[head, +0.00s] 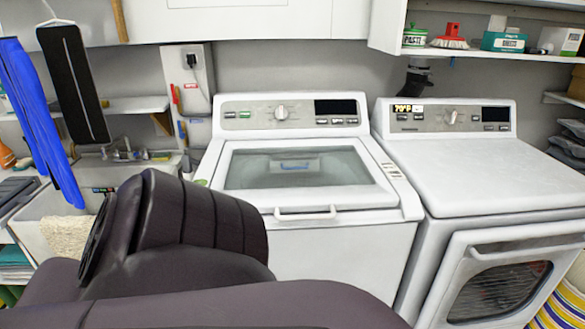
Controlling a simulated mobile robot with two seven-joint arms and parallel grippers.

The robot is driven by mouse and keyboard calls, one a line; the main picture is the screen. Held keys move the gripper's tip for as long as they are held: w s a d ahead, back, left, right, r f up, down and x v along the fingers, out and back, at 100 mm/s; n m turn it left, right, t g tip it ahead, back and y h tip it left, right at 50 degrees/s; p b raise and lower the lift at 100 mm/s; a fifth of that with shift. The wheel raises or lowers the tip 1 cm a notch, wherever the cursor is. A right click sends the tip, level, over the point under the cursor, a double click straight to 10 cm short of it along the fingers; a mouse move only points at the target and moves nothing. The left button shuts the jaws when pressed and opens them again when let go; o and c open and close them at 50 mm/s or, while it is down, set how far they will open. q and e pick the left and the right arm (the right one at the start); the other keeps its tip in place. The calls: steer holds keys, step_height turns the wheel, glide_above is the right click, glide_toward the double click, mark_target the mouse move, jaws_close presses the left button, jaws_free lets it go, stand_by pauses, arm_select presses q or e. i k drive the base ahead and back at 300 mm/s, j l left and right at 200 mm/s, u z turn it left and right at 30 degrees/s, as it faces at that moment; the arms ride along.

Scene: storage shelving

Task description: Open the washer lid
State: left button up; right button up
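The white top-loading washer (330,245) stands in the middle of the head view. Its lid (240,205) has a large glass window (300,168) and lies flat and closed on the top. A white bar handle (306,213) sits at the lid's front edge. A control panel with a knob (281,113) rises behind the lid. A dark arm of mine fills the lower left and covers the washer's lower left front. Neither of my grippers shows, so I cannot see what they hold. Nothing is seen touching the lid or handle.
A white front-door dryer (485,170) stands close on the right. A sink (60,225) is at the left, with blue trousers (38,120) and a black garment (72,85) hanging above. A shelf (480,52) with boxes is at upper right. Space above the lid is clear.

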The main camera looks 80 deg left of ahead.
mark_target(380, 194)
steer(key=u, duration=2.15)
